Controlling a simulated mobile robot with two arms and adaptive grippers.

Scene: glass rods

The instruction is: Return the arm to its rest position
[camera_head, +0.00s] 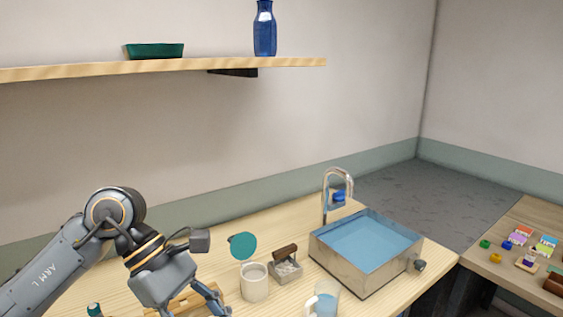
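My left arm comes in from the lower left, over the wooden counter (120,285). Its gripper (208,300) points down and to the right near the bottom edge of the head view. The finger ends are partly cut off, so I cannot tell whether it is open or shut, and I see nothing clearly held in it. A light wooden rack (182,302) shows partly behind the gripper. My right arm and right gripper are not in view.
A white cup (254,288), a teal disc (243,246), a grey box (286,272) and a glass jug (325,303) stand right of the gripper. Beyond is a water-filled sink (365,280) with a faucet (325,190). A shelf (290,63) hangs above.

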